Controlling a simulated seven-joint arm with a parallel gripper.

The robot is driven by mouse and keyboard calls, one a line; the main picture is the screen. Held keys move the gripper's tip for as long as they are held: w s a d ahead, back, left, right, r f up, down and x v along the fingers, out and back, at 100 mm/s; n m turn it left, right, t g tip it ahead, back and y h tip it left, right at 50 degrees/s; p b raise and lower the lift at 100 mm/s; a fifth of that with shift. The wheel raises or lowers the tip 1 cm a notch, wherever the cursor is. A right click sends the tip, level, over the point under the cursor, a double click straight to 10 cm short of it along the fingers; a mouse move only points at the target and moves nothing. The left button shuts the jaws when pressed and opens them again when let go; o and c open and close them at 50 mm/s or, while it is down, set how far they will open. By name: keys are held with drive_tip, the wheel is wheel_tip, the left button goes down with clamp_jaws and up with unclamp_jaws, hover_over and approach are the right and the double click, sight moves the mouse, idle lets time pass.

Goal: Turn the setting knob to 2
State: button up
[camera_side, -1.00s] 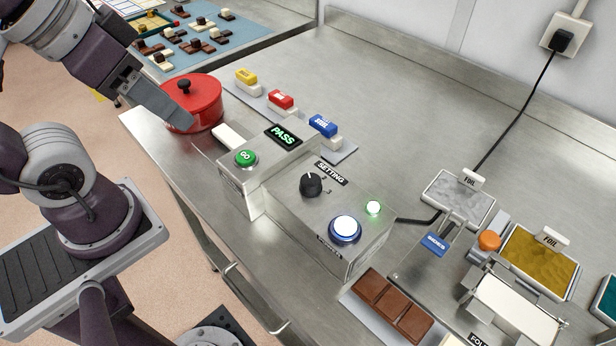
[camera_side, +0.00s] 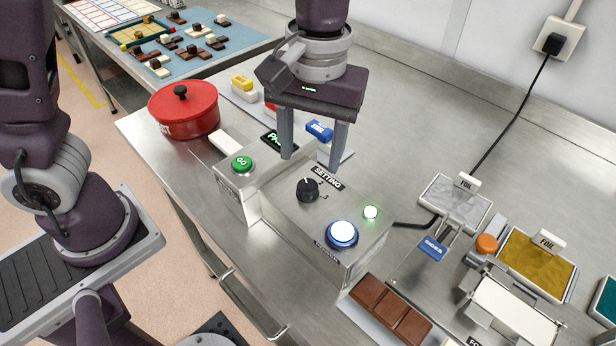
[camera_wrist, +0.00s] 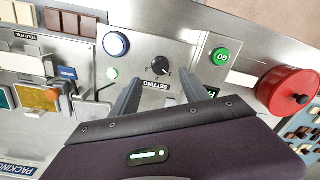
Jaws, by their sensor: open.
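The black setting knob (camera_side: 308,190) sits on top of the metal control box (camera_side: 285,222), beside a SETTING label (camera_side: 327,178). In the wrist view the knob (camera_wrist: 158,71) shows ahead of the fingers, with a pale pointer line on it. Which number it points to is too small to tell. My gripper (camera_side: 310,164) points down with its fingers spread and nothing between them. The fingertips are above and behind the knob, apart from it. In the wrist view my gripper (camera_wrist: 160,90) shows a finger on each side of the SETTING label.
A lit white button (camera_side: 342,233) with a blue ring and a glowing green lamp (camera_side: 370,212) are on the same box. A green GO button (camera_side: 242,163) and red pot (camera_side: 184,110) stand to the left. A chocolate bar (camera_side: 391,305) lies in front on the right.

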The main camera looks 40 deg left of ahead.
sight(307, 186)
drive_tip(key=f, duration=0.7)
drive_tip(key=shift+a, duration=0.2)
clamp_jaws()
drive_tip(key=shift+r, duration=0.1)
drive_tip(key=shift+s+m, duration=0.1)
drive_tip(key=shift+m, duration=0.3)
drive_tip(key=m, duration=0.5)
drive_tip(key=shift+m, duration=0.3)
drive_tip(key=m, duration=0.5)
drive_tip(key=shift+t, duration=0.3)
drive_tip(key=shift+m, duration=0.3)
unclamp_jaws()
